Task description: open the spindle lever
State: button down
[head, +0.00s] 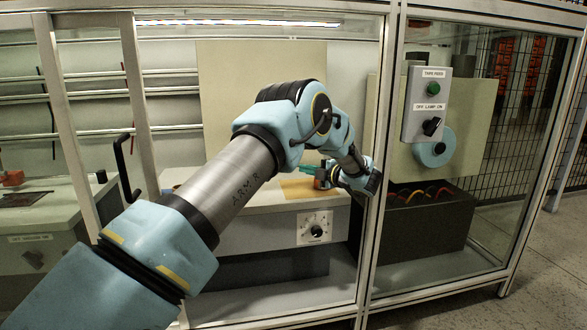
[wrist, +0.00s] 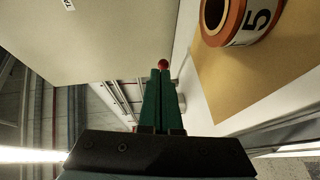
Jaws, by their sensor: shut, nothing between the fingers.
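My gripper (head: 312,170) is inside the glazed cabinet, above a pale bench. In the wrist view my gripper's green fingers (wrist: 160,74) are together with nothing held between them. A small red ball knob (wrist: 163,64) shows right at the fingertips. I cannot tell whether it touches them or lies beyond them, and any shaft below it is hidden by the fingers. It may be the end of the spindle lever, but neither view shows a lever clearly enough to name it.
The bench has a dial panel (head: 315,229). A switch box (head: 427,104) hangs at right. Cabinet posts (head: 382,150) and a black cranked handle (head: 124,165) flank my arm.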

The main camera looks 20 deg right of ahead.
jog(key=shift+s+d+r, duration=0.15)
jog(key=shift+s+d, duration=0.7)
jog(key=shift+s, duration=0.05)
jog(key=shift+r, duration=0.1)
jog(key=w+a+r+m+h, duration=0.5)
jog(key=w+a+r+m, duration=0.1)
jog(key=w, duration=0.2)
jog(key=s+a+m+g+h, duration=0.1)
jog(key=a+m+g+h, duration=0.2)
jog(key=a+m, duration=0.75)
jog(key=s+a+f+m+g+y, duration=0.1)
jog(key=s+a+f+g, duration=0.25)
jog(key=s+a, duration=0.75)
jog(key=s+a+f+m+g+y, duration=0.15)
jog(key=s+a+g, duration=0.25)
jog(key=s+a, duration=0.6)
jog(key=s+a+f+m+g+y, duration=0.1)
jog(key=s+a+f+m+g, duration=0.2)
jog(key=s+a, duration=0.8)
notch_tip(320, 180, up, 32)
jog(key=n+p, duration=0.1)
jog(key=p, duration=3.1)
jog(key=shift+p, duration=0.3)
